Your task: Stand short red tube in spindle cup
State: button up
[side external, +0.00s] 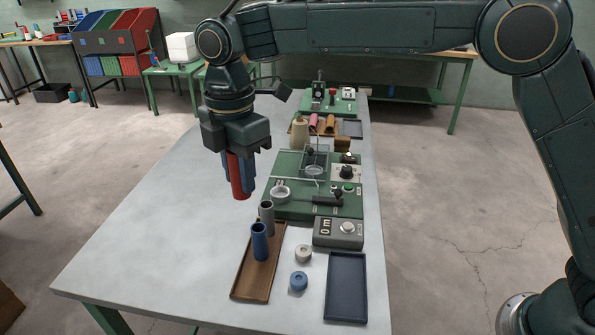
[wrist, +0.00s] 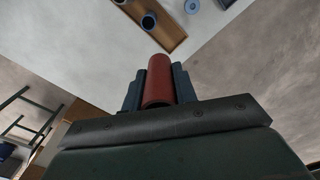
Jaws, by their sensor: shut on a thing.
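My gripper (side external: 238,176) is shut on the red tube (side external: 239,184) and holds it upright above the table, left of the green machine (side external: 316,203). The tube's lower end sticks out below the blue-grey fingers. In the wrist view the red tube (wrist: 158,84) is between the two fingers (wrist: 158,90). A pale round cup (side external: 281,193) stands at the machine's near left, apart from the tube. A second pale round cup (side external: 314,171) is farther back on it. I cannot tell for certain which is the spindle cup.
A wooden tray (side external: 247,284) holds an upright blue tube (side external: 259,243) and grey tube (side external: 267,219). A white ring (side external: 303,254), a blue ring (side external: 299,281), a dark tray (side external: 346,288) and a control box (side external: 338,233) are nearby. A cone (side external: 299,135) stands behind. The table's left (side external: 160,230) is clear.

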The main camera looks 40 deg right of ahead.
jog(key=w+d+r, duration=0.2)
jog(key=w+d, duration=1.1)
jog(key=d, duration=0.3)
jog(key=shift+r, duration=0.4)
jog(key=shift+w, duration=0.1)
notch_tip(320, 180, down, 16)
jog(key=shift+r, duration=0.15)
jog(key=shift+f, duration=2.15)
jog(key=shift+f, duration=0.25)
